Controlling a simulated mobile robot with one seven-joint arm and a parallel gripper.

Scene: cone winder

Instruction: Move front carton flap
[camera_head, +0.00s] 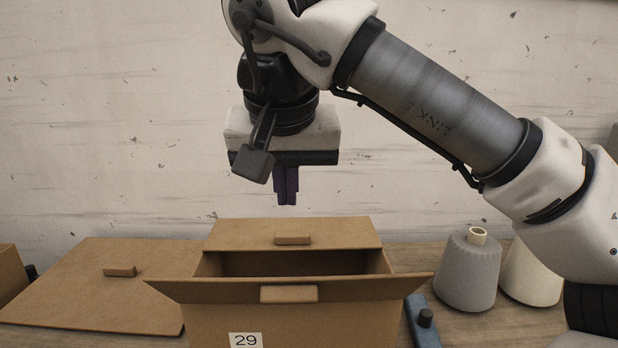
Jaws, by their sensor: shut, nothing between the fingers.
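An open cardboard carton (370,326) stands on the table at the bottom middle, with a white label reading 29. Its front flap (213,293) is folded outward along the near edge and has a small raised tab (288,294). The back flap (340,232) also has a tab and stands tilted at the far side. The dark opening (290,264) shows between them; the carton's bottom is hidden. My gripper (286,204) points down above the back flap, apart from the carton. Its dark fingers are together and hold nothing.
A flat cardboard panel (90,285) with a tab lies at left, beside part of another box (8,272). A grey cone (470,270) and a cream cone (530,276) stand at right. A blue bar with a dark knob (421,322) lies close to the carton's right side.

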